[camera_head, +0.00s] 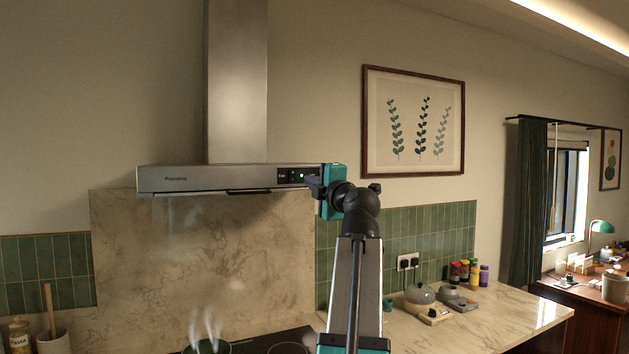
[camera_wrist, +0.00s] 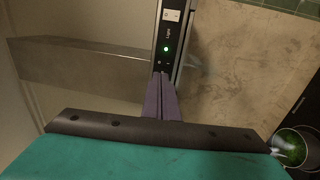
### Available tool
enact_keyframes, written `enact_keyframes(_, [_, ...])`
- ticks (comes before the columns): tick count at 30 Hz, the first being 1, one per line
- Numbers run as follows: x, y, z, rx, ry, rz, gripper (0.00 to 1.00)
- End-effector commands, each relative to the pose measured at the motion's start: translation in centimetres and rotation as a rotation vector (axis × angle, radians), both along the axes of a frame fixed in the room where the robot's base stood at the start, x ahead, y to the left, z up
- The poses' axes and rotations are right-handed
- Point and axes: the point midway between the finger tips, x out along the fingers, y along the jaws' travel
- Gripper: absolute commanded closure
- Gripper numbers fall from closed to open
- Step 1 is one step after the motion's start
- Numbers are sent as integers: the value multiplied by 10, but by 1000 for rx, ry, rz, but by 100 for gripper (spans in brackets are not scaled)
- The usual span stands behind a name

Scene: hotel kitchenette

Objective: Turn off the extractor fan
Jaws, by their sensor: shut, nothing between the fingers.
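The extractor fan (camera_head: 222,178) is a steel hood on the wall, with a tall chimney (camera_head: 237,80) above it. Its control panel (camera_head: 296,176) is at the right end of the front edge and shows a lit green light. In the wrist view the panel (camera_wrist: 167,48) runs upright, with the green light, a "Light" label and a pale button plate above it. My gripper (camera_head: 312,184) is at the panel's right end. In the wrist view its fingers (camera_wrist: 161,76) are together, with tips close below the green light. I cannot tell whether they touch the panel.
A dark hob (camera_head: 290,343) with a steaming pot (camera_head: 208,347) is below the hood. The pot, with green contents, shows in the wrist view (camera_wrist: 290,147). A framed print (camera_head: 414,121) hangs to the right. The counter (camera_head: 510,310) holds jars and small appliances.

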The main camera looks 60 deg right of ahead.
Motion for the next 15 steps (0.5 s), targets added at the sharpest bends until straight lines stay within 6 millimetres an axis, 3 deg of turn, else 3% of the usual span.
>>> enact_keyframes(15, [59,-44,12,2,1,0,100])
